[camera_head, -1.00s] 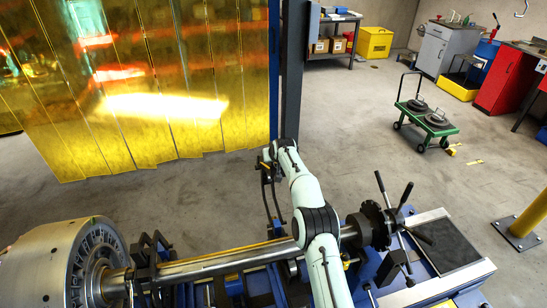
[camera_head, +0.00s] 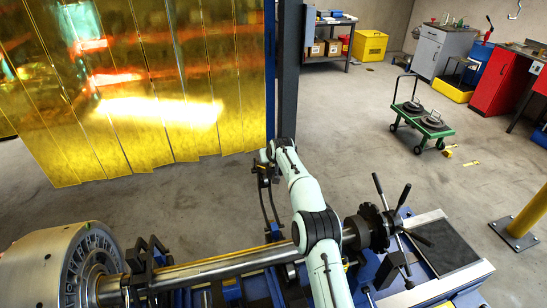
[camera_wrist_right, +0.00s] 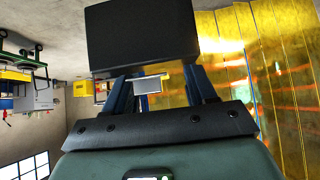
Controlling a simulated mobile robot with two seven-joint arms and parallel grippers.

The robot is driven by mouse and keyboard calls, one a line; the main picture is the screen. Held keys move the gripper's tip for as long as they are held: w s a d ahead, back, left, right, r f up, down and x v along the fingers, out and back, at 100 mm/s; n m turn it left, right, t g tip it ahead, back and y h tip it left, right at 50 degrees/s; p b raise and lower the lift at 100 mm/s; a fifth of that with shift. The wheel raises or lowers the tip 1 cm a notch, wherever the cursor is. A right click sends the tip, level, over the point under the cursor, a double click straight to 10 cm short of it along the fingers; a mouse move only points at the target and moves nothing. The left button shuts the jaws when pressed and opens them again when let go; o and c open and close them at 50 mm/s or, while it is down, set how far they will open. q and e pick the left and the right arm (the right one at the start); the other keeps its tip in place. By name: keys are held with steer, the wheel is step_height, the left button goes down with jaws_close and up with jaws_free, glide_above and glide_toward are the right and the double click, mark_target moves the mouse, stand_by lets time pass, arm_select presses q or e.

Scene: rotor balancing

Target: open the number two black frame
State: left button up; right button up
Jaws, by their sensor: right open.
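A black frame with two curved bars (camera_head: 270,205) rises behind the shaft of the blue machine, near the middle of the head view. It stands swung up and back, clear of the shaft. My right gripper (camera_head: 266,172) is at the top end of these bars, jaws open; contact cannot be told. The right wrist view shows its parted fingers (camera_wrist_right: 160,90) with a large dark block (camera_wrist_right: 140,40) beyond them. Another black frame (camera_head: 150,258) stands around the shaft at the left, beside the rotor. No numbers are readable on the frames. My left gripper is not in view.
The steel shaft (camera_head: 215,267) runs from the large rotor (camera_head: 60,270) to a black hub with handles (camera_head: 375,230). A yellow curtain (camera_head: 130,100) and dark post (camera_head: 287,70) stand behind. A green cart (camera_head: 422,125) is on open floor at the right.

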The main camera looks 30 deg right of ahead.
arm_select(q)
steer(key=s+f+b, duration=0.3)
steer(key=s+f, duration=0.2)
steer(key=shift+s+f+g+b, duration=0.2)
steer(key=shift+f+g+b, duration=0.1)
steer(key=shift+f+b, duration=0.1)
arm_select(e)
steer(key=v, duration=1.1)
steer(key=shift+s, duration=0.4)
steer(key=shift+a+r, duration=0.1)
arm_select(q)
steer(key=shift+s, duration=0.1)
